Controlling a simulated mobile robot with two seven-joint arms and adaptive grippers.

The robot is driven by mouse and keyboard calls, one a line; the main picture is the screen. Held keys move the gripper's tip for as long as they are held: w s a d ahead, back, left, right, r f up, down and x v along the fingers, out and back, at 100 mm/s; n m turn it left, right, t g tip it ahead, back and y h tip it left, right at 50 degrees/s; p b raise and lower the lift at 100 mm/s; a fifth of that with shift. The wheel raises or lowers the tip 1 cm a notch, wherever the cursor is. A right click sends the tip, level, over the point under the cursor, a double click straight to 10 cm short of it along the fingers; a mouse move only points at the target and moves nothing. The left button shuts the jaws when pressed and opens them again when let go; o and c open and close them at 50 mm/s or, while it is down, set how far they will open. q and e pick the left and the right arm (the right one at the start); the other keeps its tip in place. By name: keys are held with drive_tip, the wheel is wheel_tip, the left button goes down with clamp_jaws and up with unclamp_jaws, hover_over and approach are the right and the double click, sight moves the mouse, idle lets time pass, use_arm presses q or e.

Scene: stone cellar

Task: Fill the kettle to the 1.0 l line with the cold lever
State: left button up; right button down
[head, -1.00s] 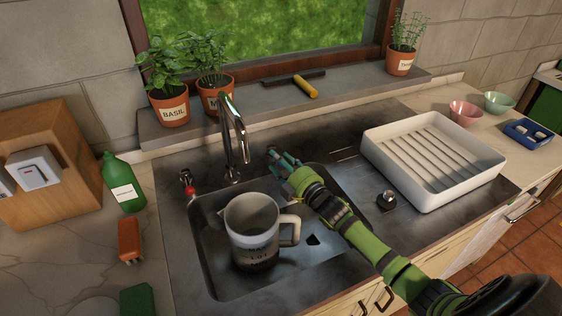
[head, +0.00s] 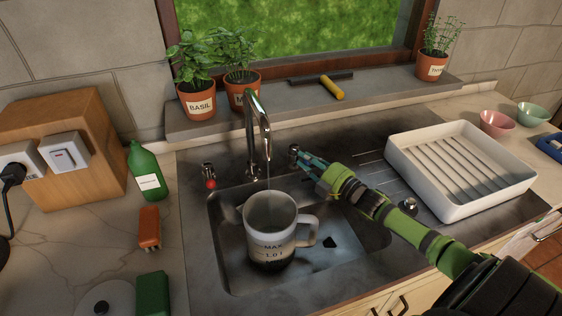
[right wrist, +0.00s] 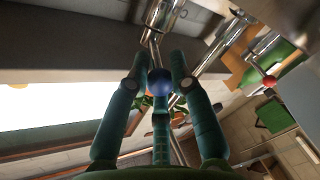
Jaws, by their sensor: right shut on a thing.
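The kettle (head: 271,237) is a pale jug with a handle on its right, upright in the sink under the tap (head: 258,130). Its side is marked MAX and 1.0 l, with a dark band low down; I cannot read a water level. My right gripper (head: 304,160) is shut on the cold lever (head: 293,150), right of the tap. In the right wrist view the lever's blue knob (right wrist: 160,83) sits between the fingers. My left gripper is not in view.
The red-knobbed lever (head: 210,183) stands left of the tap. A white drying tray (head: 470,205) is on the right. A green bottle (head: 147,172) and an orange brush (head: 149,226) are on the left counter. Herb pots (head: 197,104) line the sill.

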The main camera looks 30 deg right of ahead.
drive_tip(key=d+n+y+b, duration=0.1)
drive_tip(key=y+b, duration=0.1)
drive_tip(key=b, duration=0.1)
drive_tip(key=n+g+y+b, duration=0.1)
drive_tip(key=n+y+b, duration=0.1)
drive_tip(key=shift+w+d+b, duration=0.1)
drive_tip(key=shift+d+b, duration=0.3)
drive_tip(key=c, duration=1.1)
unclamp_jaws()
